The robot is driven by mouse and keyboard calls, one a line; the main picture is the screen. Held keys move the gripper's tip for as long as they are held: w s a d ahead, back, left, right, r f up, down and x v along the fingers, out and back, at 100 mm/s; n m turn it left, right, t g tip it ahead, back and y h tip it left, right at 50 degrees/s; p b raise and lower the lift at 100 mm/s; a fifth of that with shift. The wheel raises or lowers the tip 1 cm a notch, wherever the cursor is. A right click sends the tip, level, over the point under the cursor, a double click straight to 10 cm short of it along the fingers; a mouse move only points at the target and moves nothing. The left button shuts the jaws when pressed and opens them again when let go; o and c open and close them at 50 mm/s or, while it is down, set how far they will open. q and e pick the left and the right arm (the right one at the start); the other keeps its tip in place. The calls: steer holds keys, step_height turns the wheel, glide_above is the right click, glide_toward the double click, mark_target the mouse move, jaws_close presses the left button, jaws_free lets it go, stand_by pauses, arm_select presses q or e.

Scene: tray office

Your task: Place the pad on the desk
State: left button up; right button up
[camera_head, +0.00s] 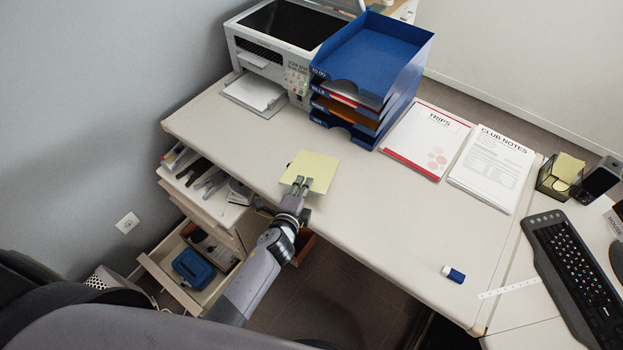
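The pad (316,165) is a square, pale yellow block of notes over the front left part of the white desk (390,220). My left gripper (301,185) reaches up from below, and its two grey fingertips overlap the pad's near edge. The fingertips are close together, but I cannot tell whether they grip the pad or only touch it. I also cannot tell whether the pad lies flat on the desk or is slightly above it. My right gripper is not in view.
A printer (285,45) and blue letter trays (375,60) stand at the back. Papers (427,140), a notes stack (492,168), an eraser (453,274) and a keyboard (580,275) lie rightward. Open drawers (190,265) are below left. The desk's middle is clear.

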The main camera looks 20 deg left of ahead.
arm_select(q)
steer(key=shift+s, duration=0.15)
steer(key=p+v, duration=0.2)
steer(key=v, duration=0.6)
steer(key=shift+r, duration=0.1)
step_height(320, 180, up, 7)
steer(key=s+p, duration=0.2)
steer(key=p, duration=0.4)
steer(key=shift+s, duration=0.3)
